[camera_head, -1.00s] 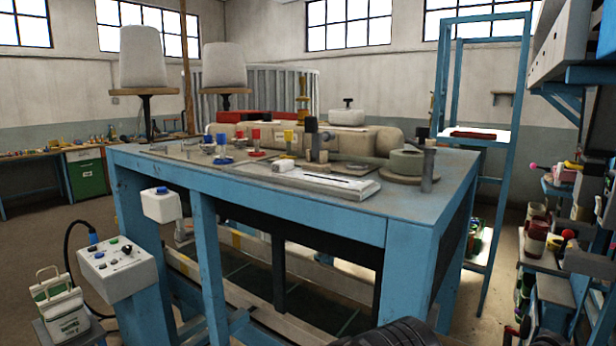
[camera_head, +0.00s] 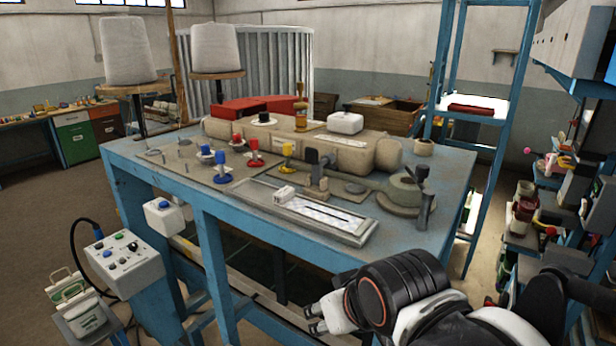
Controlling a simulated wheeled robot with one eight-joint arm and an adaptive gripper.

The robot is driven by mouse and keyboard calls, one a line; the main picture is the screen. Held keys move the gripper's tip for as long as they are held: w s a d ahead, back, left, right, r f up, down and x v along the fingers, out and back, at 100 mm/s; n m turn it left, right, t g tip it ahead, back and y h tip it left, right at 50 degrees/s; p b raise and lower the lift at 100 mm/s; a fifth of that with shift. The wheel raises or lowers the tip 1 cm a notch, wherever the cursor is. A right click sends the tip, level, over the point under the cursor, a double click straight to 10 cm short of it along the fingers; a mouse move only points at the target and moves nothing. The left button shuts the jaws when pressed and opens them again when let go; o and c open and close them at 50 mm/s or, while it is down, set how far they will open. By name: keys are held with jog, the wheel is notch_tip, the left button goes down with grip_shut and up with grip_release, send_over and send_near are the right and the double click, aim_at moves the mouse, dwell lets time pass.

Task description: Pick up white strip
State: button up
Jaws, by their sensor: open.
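A long pale strip-like plate (camera_head: 318,214) with a narrow dark slot lies in a grey frame near the front edge of the blue table (camera_head: 232,196). It is the only strip-like white thing that I can make out; I cannot tell whether a separate strip lies on it. A small white block (camera_head: 285,193) sits at its left part. My gripper (camera_head: 313,318) is at the lower middle, in front of the table and apart from the plate. Its fingers are small in view, open, with nothing seen between them.
Coloured knobs (camera_head: 254,160), a beige machine body (camera_head: 290,146) and a round grey part (camera_head: 404,194) stand on the table behind and beside the plate. A white control box (camera_head: 124,256) is at the left. Shelves (camera_head: 560,190) crowd the right side.

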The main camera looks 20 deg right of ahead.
notch_tip(320, 180, up, 11)
jog(key=p, duration=0.9)
notch_tip(320, 180, up, 15)
jog(key=m+g+p, duration=0.3)
jog(key=m+g, duration=0.4)
jog(key=m, duration=0.4)
send_over(284, 191)
notch_tip(284, 191, down, 14)
jog(key=shift+r+p, duration=0.1)
jog(key=shift+p, duration=0.9)
jog(key=shift+c, duration=0.6)
jog(key=c, duration=0.9)
